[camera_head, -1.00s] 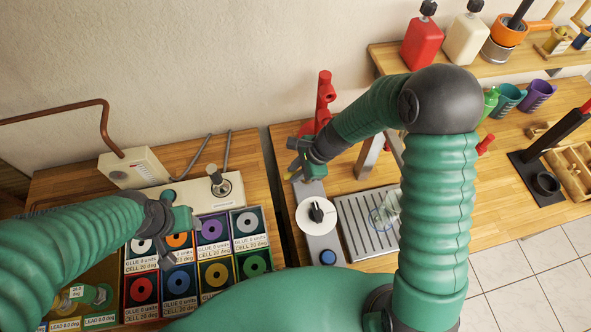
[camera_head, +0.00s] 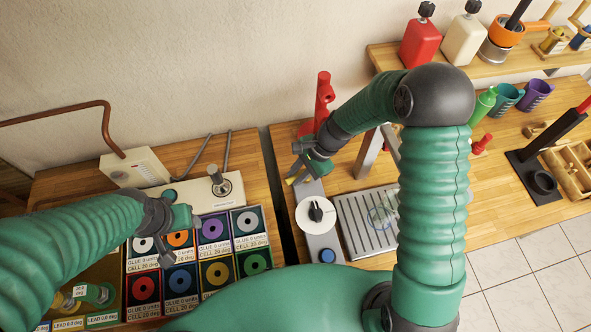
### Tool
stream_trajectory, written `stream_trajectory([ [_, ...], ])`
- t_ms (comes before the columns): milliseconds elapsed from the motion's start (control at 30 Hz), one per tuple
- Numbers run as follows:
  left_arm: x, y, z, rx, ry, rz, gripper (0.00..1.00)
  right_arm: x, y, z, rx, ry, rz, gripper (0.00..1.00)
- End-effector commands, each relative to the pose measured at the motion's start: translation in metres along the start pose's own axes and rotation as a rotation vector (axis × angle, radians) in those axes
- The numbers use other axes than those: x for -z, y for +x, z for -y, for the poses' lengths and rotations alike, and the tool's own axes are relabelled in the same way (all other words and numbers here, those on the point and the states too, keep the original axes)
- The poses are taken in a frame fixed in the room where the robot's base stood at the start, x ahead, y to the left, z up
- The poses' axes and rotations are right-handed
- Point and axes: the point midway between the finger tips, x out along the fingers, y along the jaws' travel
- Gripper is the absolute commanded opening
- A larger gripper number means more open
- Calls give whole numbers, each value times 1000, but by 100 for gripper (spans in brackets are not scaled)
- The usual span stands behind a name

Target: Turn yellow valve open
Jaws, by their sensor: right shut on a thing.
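A small yellow piece, apparently the yellow valve's handle (camera_head: 290,180), shows at the left edge of a grey unit with a white dial (camera_head: 316,215). My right gripper (camera_head: 298,172) reaches down over it and is shut on it; the fingers and wrist hide most of the valve. My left gripper (camera_head: 176,238) is over the box of labelled cells at the left, with its fingers apart and nothing seen between them.
A red stand (camera_head: 323,100) rises just behind my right gripper. A metal drip grate (camera_head: 368,222) lies right of the dial. A cream panel with a knob (camera_head: 217,182) stands at the left. A dark gap (camera_head: 283,205) separates the benches.

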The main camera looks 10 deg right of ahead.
Motion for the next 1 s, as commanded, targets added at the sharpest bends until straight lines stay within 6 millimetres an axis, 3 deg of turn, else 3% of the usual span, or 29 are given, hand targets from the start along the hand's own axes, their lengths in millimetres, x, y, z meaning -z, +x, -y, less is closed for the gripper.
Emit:
stream_trajectory([
  [1000, 3, -11, 0, 0, 0, 0, 57, 16, -15, -21, -350, -867, 177, 0],
])
